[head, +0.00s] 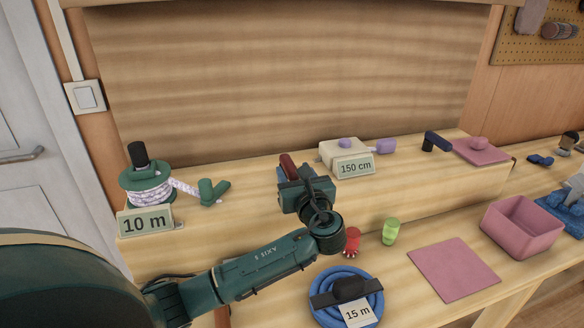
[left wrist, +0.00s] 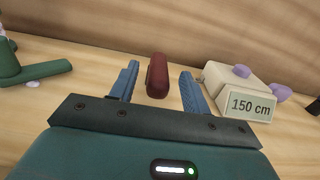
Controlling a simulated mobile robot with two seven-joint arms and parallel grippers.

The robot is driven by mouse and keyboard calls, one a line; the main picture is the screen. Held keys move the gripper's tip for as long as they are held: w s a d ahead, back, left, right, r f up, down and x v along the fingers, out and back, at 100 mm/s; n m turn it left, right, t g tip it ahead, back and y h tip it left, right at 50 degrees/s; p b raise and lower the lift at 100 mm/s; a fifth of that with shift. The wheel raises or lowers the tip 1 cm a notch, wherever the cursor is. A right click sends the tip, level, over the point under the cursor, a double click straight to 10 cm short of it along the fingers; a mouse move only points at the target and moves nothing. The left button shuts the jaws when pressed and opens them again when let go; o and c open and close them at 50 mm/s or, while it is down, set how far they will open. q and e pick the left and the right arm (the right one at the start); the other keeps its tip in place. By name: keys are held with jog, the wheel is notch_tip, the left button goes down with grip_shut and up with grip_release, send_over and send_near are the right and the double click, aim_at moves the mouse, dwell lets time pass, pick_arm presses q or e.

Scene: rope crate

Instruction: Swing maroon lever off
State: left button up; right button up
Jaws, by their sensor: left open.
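The maroon lever (left wrist: 157,76) stands on the wooden shelf. In the left wrist view it shows between the two blue fingers of my left gripper (left wrist: 160,82), with a gap on each side. In the head view the maroon lever (head: 287,165) shows just behind my left gripper (head: 285,178), which hides its lower part. My left gripper is open and empty. Whether its fingertips reach level with the lever I cannot tell. My right gripper is not in view.
A cream box (head: 332,152) with a 150 cm sign stands right of the lever. A green lever (head: 212,191) and a rope spool (head: 148,188) are at left. A blue coil (head: 375,296), red piece (head: 352,240) and green piece (head: 390,232) lie in front, lower down.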

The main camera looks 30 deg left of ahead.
pick_arm(q)
jog(key=shift+x, duration=1.25)
jog(key=shift+c, duration=0.5)
grip_shut()
